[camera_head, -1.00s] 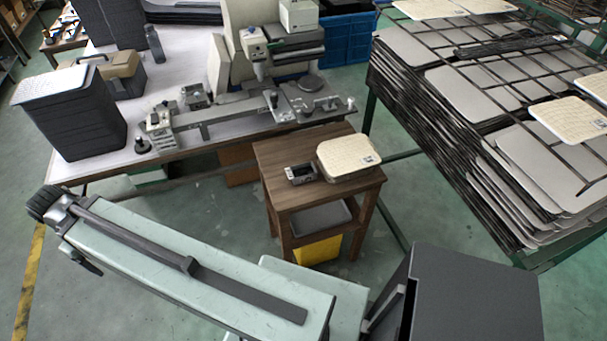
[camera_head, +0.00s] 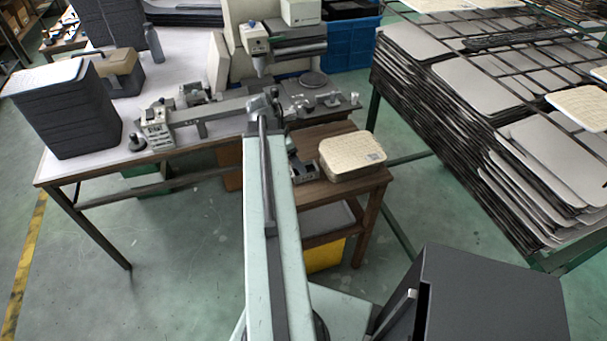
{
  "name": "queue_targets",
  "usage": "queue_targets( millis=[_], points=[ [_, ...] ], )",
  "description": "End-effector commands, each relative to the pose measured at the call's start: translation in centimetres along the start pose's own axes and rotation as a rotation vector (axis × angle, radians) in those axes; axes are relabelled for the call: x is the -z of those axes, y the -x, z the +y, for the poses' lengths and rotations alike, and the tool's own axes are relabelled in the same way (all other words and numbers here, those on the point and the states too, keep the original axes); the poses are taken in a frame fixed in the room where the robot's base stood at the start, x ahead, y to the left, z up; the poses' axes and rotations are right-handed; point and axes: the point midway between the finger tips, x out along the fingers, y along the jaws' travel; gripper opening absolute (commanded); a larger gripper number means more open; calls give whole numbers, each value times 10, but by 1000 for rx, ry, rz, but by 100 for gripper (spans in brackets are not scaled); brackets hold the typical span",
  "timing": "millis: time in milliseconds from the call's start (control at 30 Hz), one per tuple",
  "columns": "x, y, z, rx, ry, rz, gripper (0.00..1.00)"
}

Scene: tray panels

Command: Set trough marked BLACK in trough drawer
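My arm rises through the middle of the view, and its far end, where my gripper (camera_head: 262,103) is, overlaps the grey machine on the bench in the picture. The fingers cannot be made out, so I cannot tell whether it is open or shut, or holds anything. No trough with a readable BLACK mark shows, and I cannot identify a trough drawer. A small dark device (camera_head: 301,168) lies on the wooden stool (camera_head: 325,190), partly hidden by my arm. A grey tray (camera_head: 335,217) sits on the stool's lower shelf.
A beige printed pad (camera_head: 352,155) lies on the stool. The white bench (camera_head: 190,146) carries a grey machine (camera_head: 318,100), a stack of dark trays (camera_head: 68,115) and a bottle (camera_head: 153,43). A rack of stacked grey panels (camera_head: 480,85) stands right. Floor is clear at lower left.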

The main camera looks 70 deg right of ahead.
Motion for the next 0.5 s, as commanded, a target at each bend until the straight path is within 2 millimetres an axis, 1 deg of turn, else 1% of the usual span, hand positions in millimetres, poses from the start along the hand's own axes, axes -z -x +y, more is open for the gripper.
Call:
queue_targets(
  millis=[33, 100, 167, 267, 367, 500],
  points=[
    [2, -11, 0, 0, -1, 0, 82],
    [3, -21, 0, 0, -1, 0, 82],
    [3, -25, 1, 0, 0, 1, 82],
    [1, -23, 1, 0, 0, 1, 82],
    [2, -32, 1, 0, 0, 1, 82],
    [3, -57, 4, 0, -2, 1, 82]
  ],
)
